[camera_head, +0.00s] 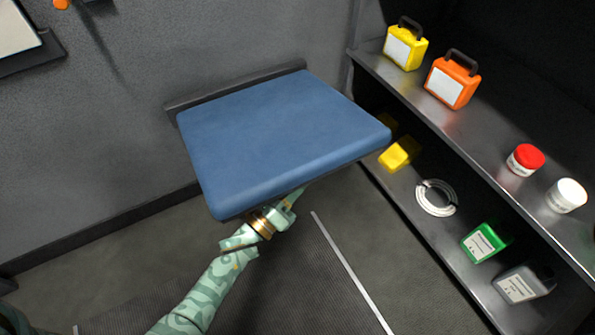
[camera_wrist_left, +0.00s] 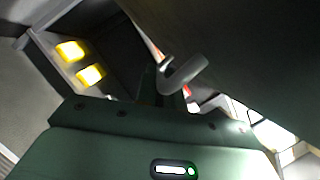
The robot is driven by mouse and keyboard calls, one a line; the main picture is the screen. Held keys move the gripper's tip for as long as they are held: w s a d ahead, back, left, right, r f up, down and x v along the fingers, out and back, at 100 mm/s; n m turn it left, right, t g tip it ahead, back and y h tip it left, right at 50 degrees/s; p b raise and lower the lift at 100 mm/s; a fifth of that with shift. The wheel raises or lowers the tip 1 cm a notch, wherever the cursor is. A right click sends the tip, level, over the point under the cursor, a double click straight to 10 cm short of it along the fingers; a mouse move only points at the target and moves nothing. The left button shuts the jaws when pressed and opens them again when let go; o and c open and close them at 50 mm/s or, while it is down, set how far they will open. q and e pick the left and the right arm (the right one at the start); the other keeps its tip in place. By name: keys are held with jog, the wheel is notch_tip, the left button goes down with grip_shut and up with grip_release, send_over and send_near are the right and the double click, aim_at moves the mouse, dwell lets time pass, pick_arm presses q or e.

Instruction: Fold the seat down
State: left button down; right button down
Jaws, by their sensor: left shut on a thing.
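The blue padded seat (camera_head: 275,140) sticks out from the grey wall, roughly level, its back edge along a dark bar (camera_head: 235,87) on the wall. My left arm comes from below, and my left gripper (camera_head: 292,198) is under the seat's front edge. Its fingertips are hidden by the seat in the head view. In the left wrist view the dark underside of the seat (camera_wrist_left: 235,50) fills the upper right, with a grey curved bar (camera_wrist_left: 183,74) close in front of the gripper. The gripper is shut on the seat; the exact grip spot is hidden. My right gripper is not in view.
A dark shelf unit (camera_head: 448,112) stands right of the seat. It holds a yellow case (camera_head: 405,50), an orange case (camera_head: 452,84), jars, bottles and a white ring (camera_head: 436,197). The floor (camera_head: 130,235) left of my arm is clear.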

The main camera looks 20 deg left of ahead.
pick_arm(q)
jog(key=shift+w+f+m+h, duration=0.15)
jog(key=shift+f+m+h, duration=0.25)
jog(key=shift+f+m, duration=0.75)
jog(key=shift+f+n, duration=0.35)
jog(key=shift+f, duration=0.05)
jog(key=c, duration=1.5)
grip_release()
jog(key=shift+a, duration=0.1)
jog(key=v, duration=1.6)
jog(key=shift+f, duration=0.3)
